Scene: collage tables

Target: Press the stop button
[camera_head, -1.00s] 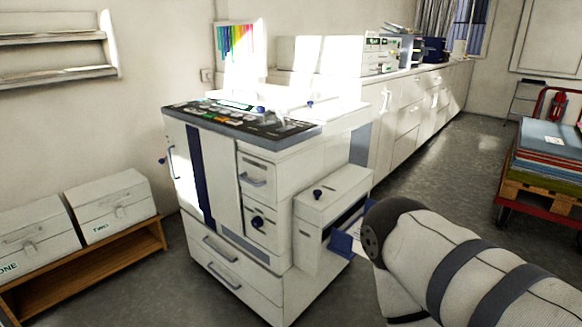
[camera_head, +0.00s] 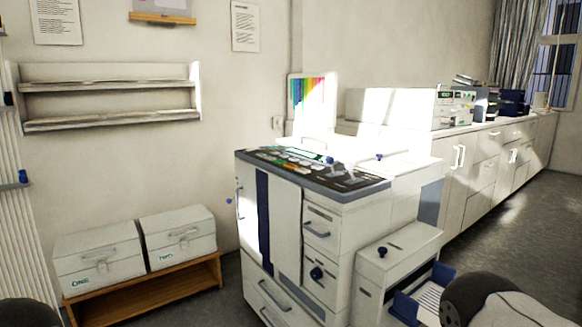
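The white printing machine (camera_head: 343,223) stands right of centre, with a dark control panel (camera_head: 350,184) on its sloped top. The panel carries several small coloured buttons, with green and orange among them. They are too small to tell which one is the stop button. Part of my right arm shows at the lower right, in front of the machine's side tray. A dark rounded part shows at the lower left corner. Neither gripper is in view, and nothing of mine touches the panel.
Two white boxes, one (camera_head: 98,259) marked ONE and another (camera_head: 178,237) beside it, stand on a low wooden bench (camera_head: 150,292). A blue-edged tray (camera_head: 405,308) juts from the machine's right side. A long white counter (camera_head: 480,165) runs behind. A wall shelf (camera_head: 110,97) hangs left.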

